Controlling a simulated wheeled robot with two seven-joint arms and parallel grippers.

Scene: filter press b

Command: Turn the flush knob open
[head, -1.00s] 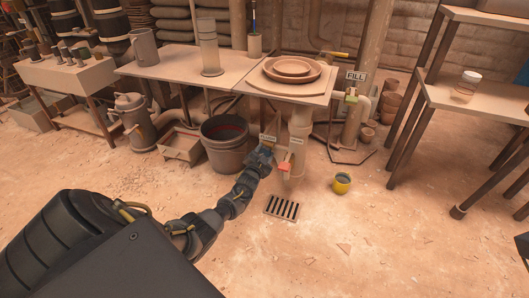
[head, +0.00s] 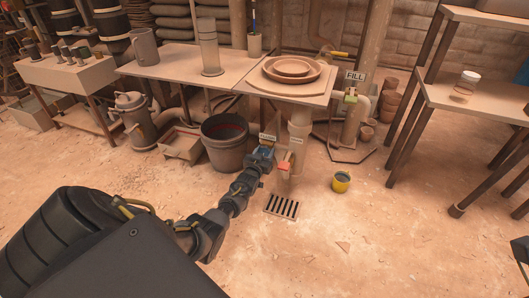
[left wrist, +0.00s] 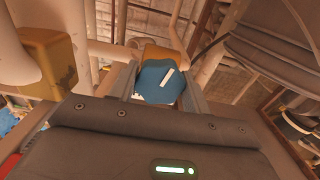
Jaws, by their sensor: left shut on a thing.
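A blue knob (left wrist: 155,85) with a white bar mark sits between the two fingers of my left gripper (left wrist: 160,92) in the left wrist view. The white mark is slanted, up to the right. My left gripper is shut on the knob. In the head view my left gripper (head: 262,160) reaches the pipework below the table's front edge, and only a little of the blue knob (head: 265,150) shows there. A small pale label (head: 267,139) stands just above it, too small to read.
A red-orange handle (head: 284,166) is just right of my left gripper. A dark bucket (head: 224,142) stands to its left. A FILL sign (head: 355,76) stands at the right. The front floor is clear.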

